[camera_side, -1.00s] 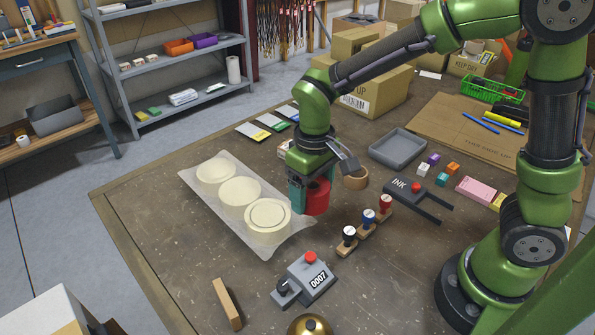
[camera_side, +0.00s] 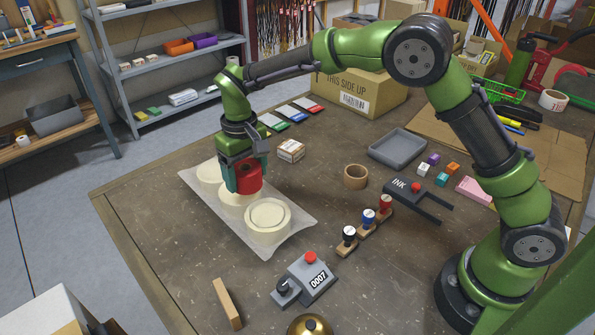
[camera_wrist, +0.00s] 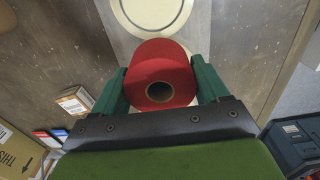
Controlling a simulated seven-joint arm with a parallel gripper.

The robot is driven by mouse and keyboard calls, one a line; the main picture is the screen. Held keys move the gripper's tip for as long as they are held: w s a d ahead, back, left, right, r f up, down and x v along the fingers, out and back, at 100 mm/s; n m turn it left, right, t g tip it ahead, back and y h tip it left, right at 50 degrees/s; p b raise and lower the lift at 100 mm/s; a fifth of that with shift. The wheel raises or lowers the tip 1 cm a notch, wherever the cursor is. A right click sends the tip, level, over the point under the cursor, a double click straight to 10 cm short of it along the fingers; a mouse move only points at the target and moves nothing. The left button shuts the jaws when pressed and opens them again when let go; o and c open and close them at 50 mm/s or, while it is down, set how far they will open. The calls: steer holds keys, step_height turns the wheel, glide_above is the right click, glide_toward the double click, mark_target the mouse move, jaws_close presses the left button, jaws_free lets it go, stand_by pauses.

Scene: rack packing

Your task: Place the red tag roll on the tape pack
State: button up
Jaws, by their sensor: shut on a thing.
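My gripper (camera_side: 242,178) is shut on the red tag roll (camera_side: 248,180), with a green finger on either side of it. In the wrist view the roll (camera_wrist: 160,78) shows its brown core hole, between both fingers. The tape pack (camera_side: 291,218) is a pale translucent wrap around several cream rolls in a row. The red roll is over the middle of the pack, above or at the middle cream roll (camera_side: 232,198); I cannot tell whether it touches. The near cream roll (camera_side: 268,219) is uncovered, and the far one is partly hidden by my gripper.
A numbering device (camera_side: 305,279) and a wooden block (camera_side: 227,304) are in front. The table left of the pack is clear.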

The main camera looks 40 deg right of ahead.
mark_target(246, 184)
steer(key=shift+w+f, duration=0.1)
steer(key=shift+w, duration=0.25)
steer(key=shift+s+f, duration=0.1)
steer(key=shift+f, duration=1.6)
steer(key=shift+f, duration=0.15)
steer(key=o, duration=1.1)
steer(key=shift+c, duration=0.2)
